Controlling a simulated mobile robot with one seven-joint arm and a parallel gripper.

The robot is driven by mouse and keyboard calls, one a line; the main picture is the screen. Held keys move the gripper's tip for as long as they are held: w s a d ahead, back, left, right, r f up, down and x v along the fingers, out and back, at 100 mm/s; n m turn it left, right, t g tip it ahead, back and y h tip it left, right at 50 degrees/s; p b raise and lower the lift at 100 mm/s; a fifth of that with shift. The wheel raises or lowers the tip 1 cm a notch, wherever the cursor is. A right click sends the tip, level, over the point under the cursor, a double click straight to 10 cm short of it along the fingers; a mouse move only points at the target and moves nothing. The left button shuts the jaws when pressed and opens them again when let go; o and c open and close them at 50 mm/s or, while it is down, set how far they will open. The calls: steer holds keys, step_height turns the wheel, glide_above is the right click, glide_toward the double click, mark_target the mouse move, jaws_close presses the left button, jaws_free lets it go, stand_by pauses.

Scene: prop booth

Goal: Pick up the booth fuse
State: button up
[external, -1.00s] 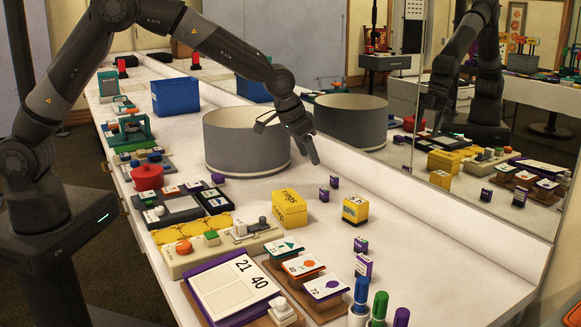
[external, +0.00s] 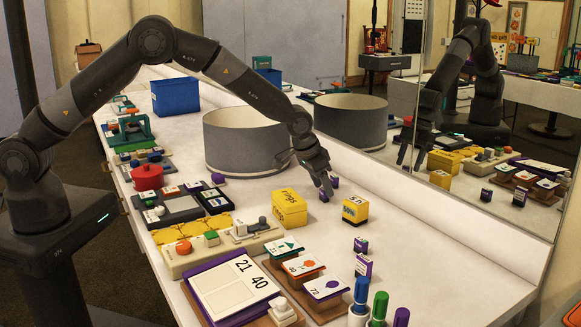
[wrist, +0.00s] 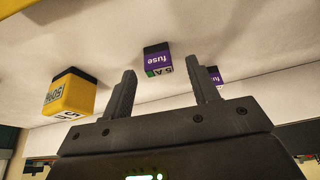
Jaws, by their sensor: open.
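Two small purple booth fuses stand close together on the white counter by the mirror. In the wrist view one fuse (wrist: 158,60), labelled "fuse", lies ahead between my two spread fingers (wrist: 162,85), and the second fuse (wrist: 214,76) shows beside the right finger. My gripper is open and empty, pointing down. I cannot tell the exact gap to the fuses.
A yellow cube (external: 355,209) stands close by to the right and a yellow box (external: 289,208) to the left; the cube also shows in the wrist view (wrist: 70,92). A large grey drum (external: 247,147) stands behind.

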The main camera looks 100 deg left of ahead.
steer(key=shift+x, duration=1.2)
steer(key=shift+c, duration=0.4)
steer(key=c, duration=1)
steer(key=shift+o, duration=0.2)
steer(key=shift+r, duration=0.15)
